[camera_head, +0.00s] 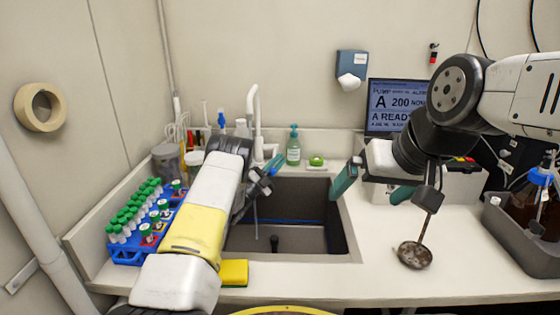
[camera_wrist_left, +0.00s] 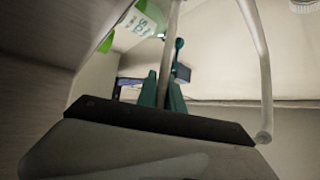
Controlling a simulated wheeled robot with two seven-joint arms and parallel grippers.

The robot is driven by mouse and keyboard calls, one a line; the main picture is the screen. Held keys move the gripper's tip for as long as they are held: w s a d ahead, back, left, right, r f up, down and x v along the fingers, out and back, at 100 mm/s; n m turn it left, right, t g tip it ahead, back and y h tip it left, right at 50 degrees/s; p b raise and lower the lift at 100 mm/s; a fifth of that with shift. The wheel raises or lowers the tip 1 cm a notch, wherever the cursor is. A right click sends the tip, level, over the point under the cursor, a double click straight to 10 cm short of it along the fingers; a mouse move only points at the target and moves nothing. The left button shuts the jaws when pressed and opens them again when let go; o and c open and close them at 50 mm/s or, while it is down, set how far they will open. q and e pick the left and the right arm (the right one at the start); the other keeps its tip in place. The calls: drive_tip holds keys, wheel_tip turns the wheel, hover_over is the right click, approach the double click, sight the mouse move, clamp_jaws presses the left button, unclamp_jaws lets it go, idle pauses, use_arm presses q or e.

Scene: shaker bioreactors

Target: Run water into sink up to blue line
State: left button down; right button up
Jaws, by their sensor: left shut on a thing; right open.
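The dark sink (camera_head: 338,230) is set in the counter, with a blue line (camera_head: 292,221) along its inner back wall. My left gripper (camera_head: 268,170) is over the sink's back left, shut on a thin grey rod (camera_wrist_left: 172,45); I cannot tell whether this is the tap's lever. A thin streak (camera_head: 256,215) hangs below it. My right gripper (camera_head: 370,186) is open and empty at the sink's right edge.
A blue rack (camera_head: 128,256) of green-capped tubes stands left. A yellow sponge (camera_head: 234,272) lies in front of the sink; a soap bottle (camera_head: 293,148) stands behind. A rusty disc (camera_head: 415,256) on a rod and a grey tub (camera_head: 510,238) are at right.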

use_arm(q)
drive_tip(key=c, duration=1.5)
unclamp_jaws()
drive_tip(key=shift+s+d+r, duration=0.15)
drive_tip(key=shift+s+r, duration=0.7)
drive_tip(key=shift+s, duration=1.85)
drive_tip(key=shift+s+d+r, duration=0.15)
drive_tip(key=shift+s+r, duration=0.65)
drive_tip(key=shift+s, duration=1.85)
drive_tip(key=shift+s+d+r, duration=0.15)
drive_tip(key=shift+s+r, duration=0.7)
drive_tip(key=shift+s, duration=1.85)
